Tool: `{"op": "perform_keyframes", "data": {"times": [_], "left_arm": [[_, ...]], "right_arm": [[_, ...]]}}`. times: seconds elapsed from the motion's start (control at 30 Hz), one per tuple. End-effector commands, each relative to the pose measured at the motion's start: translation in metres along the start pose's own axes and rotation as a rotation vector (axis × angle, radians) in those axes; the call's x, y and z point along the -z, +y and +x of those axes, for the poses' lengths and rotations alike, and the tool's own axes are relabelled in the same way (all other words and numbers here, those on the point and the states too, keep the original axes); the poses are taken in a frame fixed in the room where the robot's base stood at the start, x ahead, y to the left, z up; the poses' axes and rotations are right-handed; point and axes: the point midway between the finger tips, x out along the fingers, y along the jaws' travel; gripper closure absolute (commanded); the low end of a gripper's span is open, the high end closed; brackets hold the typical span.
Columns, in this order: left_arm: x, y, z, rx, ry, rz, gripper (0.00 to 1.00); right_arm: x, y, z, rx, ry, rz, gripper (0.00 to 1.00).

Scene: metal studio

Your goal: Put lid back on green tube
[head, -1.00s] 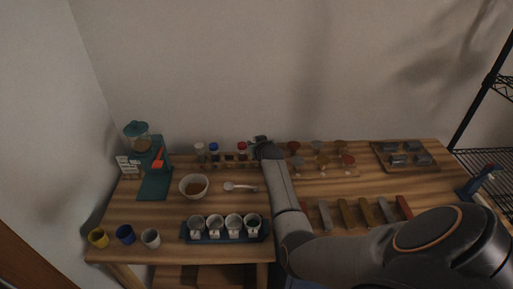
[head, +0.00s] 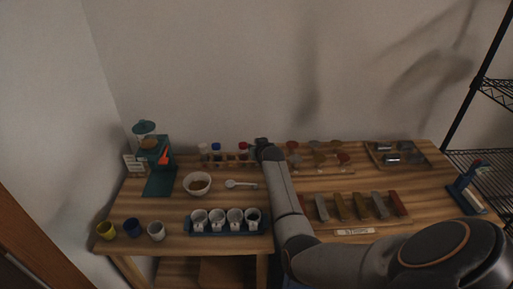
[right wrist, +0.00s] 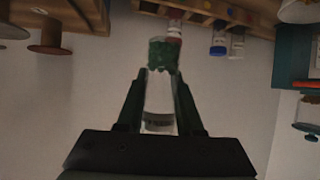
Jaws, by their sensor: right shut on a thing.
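My right gripper (right wrist: 160,82) is shut on the green tube (right wrist: 163,55), a clear cylinder with green in its far part. The clear part lies between the fingers. In the head view my right gripper (head: 262,147) is at the back of the table, at the right end of the tube rack (head: 232,161), and hides what it holds. Tubes with a white cap (head: 203,148), a blue cap (head: 216,147) and a red cap (head: 243,146) stand left of it. I cannot make out a separate lid for the green tube. My left gripper is not in view.
A bowl (head: 197,184) and a white spoon (head: 240,184) lie in front of the rack. A teal grinder (head: 150,135) stands at the left, and a blue tray of white cups (head: 228,230) is at the front. Spools stand close right of the gripper.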

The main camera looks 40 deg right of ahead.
Motion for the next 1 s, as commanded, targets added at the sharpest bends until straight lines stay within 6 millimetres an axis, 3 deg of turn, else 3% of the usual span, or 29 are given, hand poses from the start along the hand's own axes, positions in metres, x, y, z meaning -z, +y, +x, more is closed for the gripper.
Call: {"op": "perform_keyframes", "data": {"times": [0.13, 0.17, 0.47, 1.0], "left_arm": [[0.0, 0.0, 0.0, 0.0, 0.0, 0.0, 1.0], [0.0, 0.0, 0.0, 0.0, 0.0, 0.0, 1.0], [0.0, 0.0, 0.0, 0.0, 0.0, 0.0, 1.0], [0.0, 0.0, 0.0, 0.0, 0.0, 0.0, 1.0]], "right_arm": [[0.0002, 0.0002, 0.0, 0.0, 0.0, 0.0, 1.0], [0.0002, 0.0002, 0.0, 0.0, 0.0, 0.0, 0.66], [0.0, 0.0002, 0.0, 0.0, 0.0, 0.0, 1.0], [-0.0002, 0.0001, 0.0, 0.0, 0.0, 0.0, 1.0]]}}
